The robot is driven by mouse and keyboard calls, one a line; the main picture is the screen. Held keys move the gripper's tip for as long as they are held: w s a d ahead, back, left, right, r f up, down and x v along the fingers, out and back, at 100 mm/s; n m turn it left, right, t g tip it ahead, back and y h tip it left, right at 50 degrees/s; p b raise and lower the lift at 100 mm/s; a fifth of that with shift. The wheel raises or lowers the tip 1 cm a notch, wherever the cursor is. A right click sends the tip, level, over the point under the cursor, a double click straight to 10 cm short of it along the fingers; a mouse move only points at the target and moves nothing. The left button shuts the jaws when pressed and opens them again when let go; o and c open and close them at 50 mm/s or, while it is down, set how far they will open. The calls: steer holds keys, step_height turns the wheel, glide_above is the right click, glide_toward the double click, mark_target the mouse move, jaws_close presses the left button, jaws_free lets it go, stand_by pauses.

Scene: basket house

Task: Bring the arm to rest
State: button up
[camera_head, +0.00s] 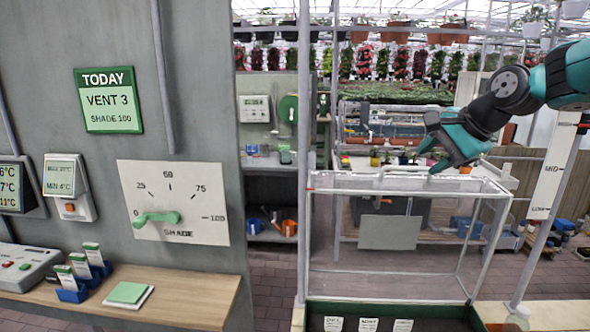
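My arm reaches in from the upper right. My teal and black gripper (429,160) points down and left above the top of a clear-walled case (400,184) with a pale frame. Its two fingertips show apart, with nothing seen between them. A pale bar on the case's top lies close below the fingertips; I cannot tell whether they touch.
On the left, a grey wall holds a green sign (108,100) and a shade dial (173,203) with its green pointer near 0. A wooden shelf (190,297) below carries card holders and a notepad (129,294).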

steer(key=s+a+f+n+g+b, duration=0.2)
steer(key=s+a+f+n, duration=0.35)
steer(key=s, duration=0.35)
steer(key=s+a+f+n+g+b, duration=0.2)
steer(key=s+a+f+n+b, duration=0.15)
steer(key=s+a+n, duration=0.45)
steer(key=s+f+n+g+b, duration=0.1)
steer(key=s+f+n, duration=0.2)
steer(key=s, duration=0.5)
steer(key=s+f+n+g+b, duration=0.1)
steer(key=s+f+n, duration=0.2)
steer(key=s+f, duration=0.2)
steer(key=s, duration=0.2)
steer(key=shift+s+a+f+g, duration=0.25)
steer(key=shift+s+f+g, duration=0.05)
steer(key=shift+s, duration=0.1)
